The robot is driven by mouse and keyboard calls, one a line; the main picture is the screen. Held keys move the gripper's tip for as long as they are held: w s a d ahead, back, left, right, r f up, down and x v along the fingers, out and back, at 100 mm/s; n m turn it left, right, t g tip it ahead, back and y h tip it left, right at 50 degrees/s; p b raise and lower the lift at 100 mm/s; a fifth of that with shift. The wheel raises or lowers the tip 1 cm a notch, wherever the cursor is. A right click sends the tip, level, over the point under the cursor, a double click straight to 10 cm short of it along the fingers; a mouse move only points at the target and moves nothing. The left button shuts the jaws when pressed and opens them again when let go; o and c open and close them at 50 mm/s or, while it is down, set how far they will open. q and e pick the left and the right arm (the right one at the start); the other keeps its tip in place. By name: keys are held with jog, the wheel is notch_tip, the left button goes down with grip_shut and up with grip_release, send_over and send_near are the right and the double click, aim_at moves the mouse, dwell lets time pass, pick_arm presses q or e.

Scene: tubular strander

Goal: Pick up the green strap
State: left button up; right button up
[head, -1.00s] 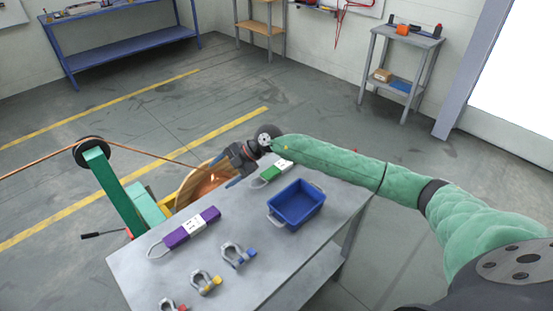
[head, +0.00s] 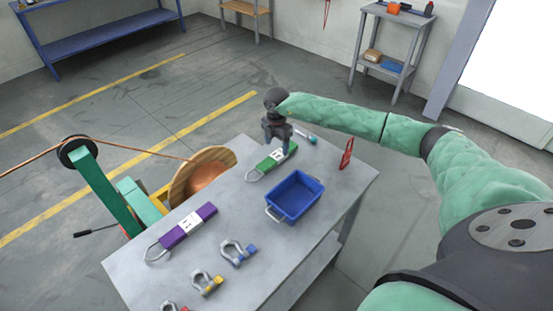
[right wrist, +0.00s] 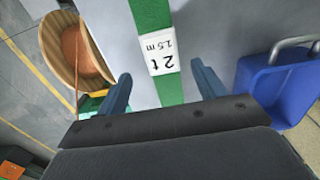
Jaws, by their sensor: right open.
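The green strap (head: 269,162) lies flat near the far end of the grey table (head: 232,205), with a white label and a pale loop at its near left end. In the right wrist view the strap (right wrist: 173,90), labelled "2 t 1.5 m", runs between my fingers. My right gripper (head: 279,146) points down over the strap. In the right wrist view the gripper (right wrist: 160,88) is open, one finger on each side of the strap, holding nothing. How far the fingertips are above the table is hard to tell. My left gripper is not in view.
A blue bin (head: 294,197) stands just right of the strap and close to a finger. A purple strap (head: 188,226) and several shackles (head: 237,252) lie nearer. A wooden reel (head: 202,176) stands beyond the table's left edge.

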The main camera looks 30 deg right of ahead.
aim_at(277, 155)
jog(key=f, duration=0.2)
jog(key=f+b, duration=0.1)
jog(key=f, duration=0.1)
jog(key=shift+s+a+f, duration=0.1)
jog(key=shift+s+f, duration=0.05)
jog(key=shift+s, duration=0.05)
jog(key=shift+f, duration=0.15)
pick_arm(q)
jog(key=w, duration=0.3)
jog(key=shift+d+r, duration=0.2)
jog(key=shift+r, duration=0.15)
pick_arm(e)
jog(key=c, duration=1.3)
jog(key=shift+r, duration=0.2)
